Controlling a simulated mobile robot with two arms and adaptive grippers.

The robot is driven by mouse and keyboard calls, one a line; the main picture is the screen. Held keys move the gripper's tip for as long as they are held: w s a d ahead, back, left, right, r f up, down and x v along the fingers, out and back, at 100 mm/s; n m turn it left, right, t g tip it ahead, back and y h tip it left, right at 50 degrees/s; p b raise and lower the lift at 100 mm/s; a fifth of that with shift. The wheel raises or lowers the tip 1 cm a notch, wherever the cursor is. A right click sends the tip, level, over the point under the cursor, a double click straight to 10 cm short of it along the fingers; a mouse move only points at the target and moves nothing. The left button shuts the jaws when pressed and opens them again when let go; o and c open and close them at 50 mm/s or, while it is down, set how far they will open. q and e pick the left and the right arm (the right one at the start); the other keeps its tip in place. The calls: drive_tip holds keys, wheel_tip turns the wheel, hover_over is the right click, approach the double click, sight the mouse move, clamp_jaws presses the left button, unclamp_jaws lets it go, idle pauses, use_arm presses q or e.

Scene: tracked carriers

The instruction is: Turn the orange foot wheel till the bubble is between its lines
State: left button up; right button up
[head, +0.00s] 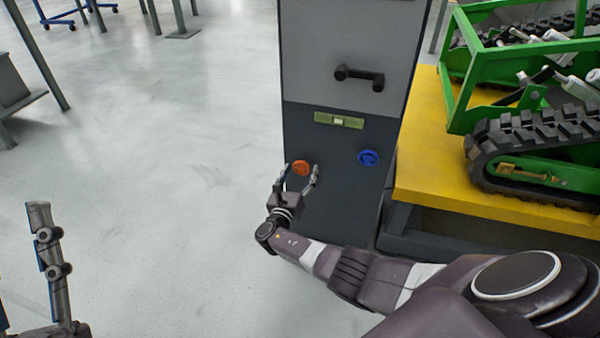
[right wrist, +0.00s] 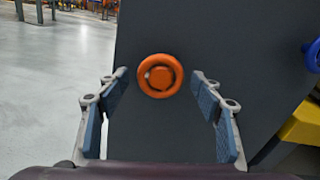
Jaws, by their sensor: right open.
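The orange foot wheel (head: 301,167) is on the dark lower front of a grey cabinet. In the right wrist view the orange wheel (right wrist: 160,76) sits ahead, between the open fingers and apart from them. My right gripper (head: 298,176) is open in front of the wheel, one finger to each side. The bubble level (head: 339,120) is a greenish-yellow bar above the wheels with a pale window; the bubble and its lines are too small to tell. Part of my left gripper (head: 50,262) shows at the lower left, far from the cabinet; its opening is unclear.
A blue wheel (head: 368,158) is to the right of the orange one. A black handle (head: 359,77) is above on the cabinet. A green tracked carrier (head: 530,150) stands on a yellow platform (head: 430,180) at right.

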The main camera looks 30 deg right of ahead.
drive_tip(key=v, duration=1.2)
idle(0.3)
